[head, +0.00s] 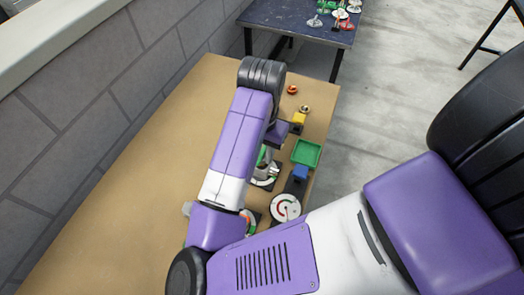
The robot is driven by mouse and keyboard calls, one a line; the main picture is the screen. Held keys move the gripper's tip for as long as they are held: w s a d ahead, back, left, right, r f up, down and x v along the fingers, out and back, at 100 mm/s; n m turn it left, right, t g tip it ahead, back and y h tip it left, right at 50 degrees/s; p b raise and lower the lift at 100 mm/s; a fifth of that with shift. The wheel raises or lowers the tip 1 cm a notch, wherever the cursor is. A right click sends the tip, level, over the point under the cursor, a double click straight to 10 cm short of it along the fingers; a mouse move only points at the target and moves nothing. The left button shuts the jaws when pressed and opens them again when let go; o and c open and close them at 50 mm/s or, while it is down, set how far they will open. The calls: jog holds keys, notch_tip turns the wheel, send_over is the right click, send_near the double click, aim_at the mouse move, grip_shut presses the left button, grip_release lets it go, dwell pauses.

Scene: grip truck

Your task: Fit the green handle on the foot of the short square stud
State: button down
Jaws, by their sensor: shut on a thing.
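My gripper (267,164) points down at the table below my folded forearm, mostly hidden by the arm. It is shut on a green piece (261,155), which looks like the green handle; only a sliver shows. A white round dial (265,182) lies just below the gripper, and whether they touch cannot be told. I cannot pick out the short square stud or its foot for sure.
A green tray (306,152) stands right of the gripper. A yellow block (299,119), a blue block (300,173) and a round dial (285,208) are nearby. Small orange knobs (292,90) lie farther back. The brown table (130,190) is clear at left, beside a grey wall.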

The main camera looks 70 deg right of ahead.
jog(key=shift+f, duration=0.2)
jog(key=c, duration=0.7)
grip_release()
jog(key=shift+r, duration=0.15)
notch_tip(320, 180, up, 7)
jog(key=p, duration=0.6)
jog(key=shift+r, duration=0.2)
jog(key=shift+f, duration=0.1)
